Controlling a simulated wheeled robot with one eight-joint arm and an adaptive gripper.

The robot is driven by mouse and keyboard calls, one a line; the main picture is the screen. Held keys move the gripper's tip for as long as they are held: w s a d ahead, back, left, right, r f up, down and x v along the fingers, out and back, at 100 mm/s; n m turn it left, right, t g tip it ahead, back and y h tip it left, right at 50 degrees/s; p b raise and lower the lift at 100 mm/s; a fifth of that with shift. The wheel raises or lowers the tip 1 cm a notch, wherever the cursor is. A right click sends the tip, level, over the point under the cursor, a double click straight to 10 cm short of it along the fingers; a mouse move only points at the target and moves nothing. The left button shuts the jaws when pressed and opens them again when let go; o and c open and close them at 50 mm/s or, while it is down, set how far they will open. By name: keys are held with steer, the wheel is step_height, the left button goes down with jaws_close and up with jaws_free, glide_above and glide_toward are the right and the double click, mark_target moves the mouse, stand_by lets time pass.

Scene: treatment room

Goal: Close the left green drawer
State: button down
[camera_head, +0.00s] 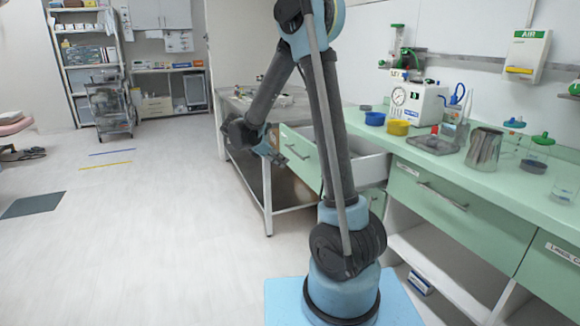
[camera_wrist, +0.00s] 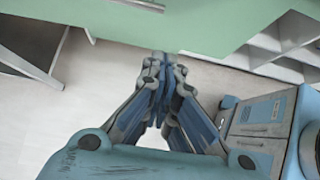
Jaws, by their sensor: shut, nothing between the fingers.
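The left green drawer (camera_head: 301,160) is pulled out from under the green counter in the head view. Its white inside (camera_head: 368,167) shows to the right of my arm, which hides part of it. My gripper (camera_head: 279,158) is in front of the drawer's face, at its left part. In the wrist view my gripper (camera_wrist: 160,57) is shut and empty, its fingertips close to the lower edge of the green drawer front (camera_wrist: 215,25). I cannot tell whether they touch it. A metal handle (camera_wrist: 140,4) shows at the top edge.
A second green drawer (camera_head: 455,210) with a handle is shut at the right. The counter (camera_head: 400,150) holds a white device (camera_head: 415,104), bowls and a metal jug (camera_head: 483,149). A metal table (camera_head: 268,185) stands left of the drawer. Open floor (camera_head: 140,240) lies at the left.

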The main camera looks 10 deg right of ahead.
steer(key=x, duration=0.4)
steer(key=d+r+x, duration=0.1)
steer(key=x, duration=0.3)
steer(key=r+x, duration=0.1)
steer(key=x, duration=0.2)
steer(key=shift+w+d+f, duration=0.25)
steer(key=shift+w+d, duration=0.15)
steer(key=shift+d, duration=0.25)
